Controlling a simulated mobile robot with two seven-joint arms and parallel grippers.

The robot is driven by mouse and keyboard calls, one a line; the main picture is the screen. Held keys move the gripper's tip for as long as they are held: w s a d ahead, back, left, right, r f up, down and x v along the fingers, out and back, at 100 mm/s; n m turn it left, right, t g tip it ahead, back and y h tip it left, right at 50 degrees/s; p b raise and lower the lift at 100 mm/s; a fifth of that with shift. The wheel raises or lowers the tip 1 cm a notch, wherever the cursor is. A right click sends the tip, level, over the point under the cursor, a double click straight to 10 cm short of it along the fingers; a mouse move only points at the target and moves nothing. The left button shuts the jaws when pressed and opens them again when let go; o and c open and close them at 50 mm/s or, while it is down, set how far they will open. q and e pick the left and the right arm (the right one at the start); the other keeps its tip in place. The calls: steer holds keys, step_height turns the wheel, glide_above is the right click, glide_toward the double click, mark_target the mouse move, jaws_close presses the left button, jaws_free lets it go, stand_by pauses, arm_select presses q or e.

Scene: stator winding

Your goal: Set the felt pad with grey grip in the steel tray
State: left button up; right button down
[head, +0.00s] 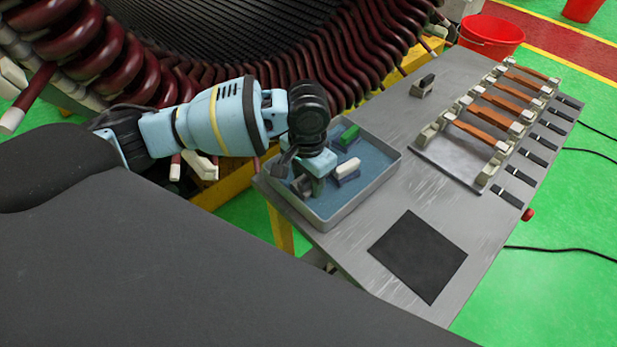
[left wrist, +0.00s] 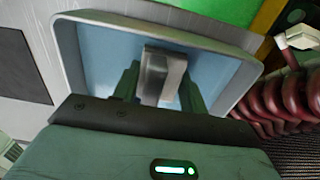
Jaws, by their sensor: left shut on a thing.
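The steel tray (head: 375,188) has a blue floor and stands at the near left corner of the grey table. My left gripper (head: 308,185) is down inside the left part of the tray. In the left wrist view, my left gripper (left wrist: 160,95) is shut on the felt pad with grey grip (left wrist: 163,72); its grey grip shows between the fingers. The tray (left wrist: 85,18) is behind it there. The pad's underside is hidden, so I cannot tell whether it touches the tray floor. My right gripper is not in view.
In the tray lie a pad with green grip (head: 348,136) and one with white grip (head: 347,169). A dark-grip block (head: 423,86) stands farther back on the table. A black mat (head: 418,255) lies in front, and a rack with copper-coloured bars (head: 495,100) stands right.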

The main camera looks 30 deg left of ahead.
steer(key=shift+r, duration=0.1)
arm_select(q)
steer(key=o, duration=1.1)
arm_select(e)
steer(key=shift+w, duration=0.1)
arm_select(q)
step_height(320, 180, up, 12)
steer(key=shift+r+p, duration=0.1)
steer(key=shift+p, duration=0.55)
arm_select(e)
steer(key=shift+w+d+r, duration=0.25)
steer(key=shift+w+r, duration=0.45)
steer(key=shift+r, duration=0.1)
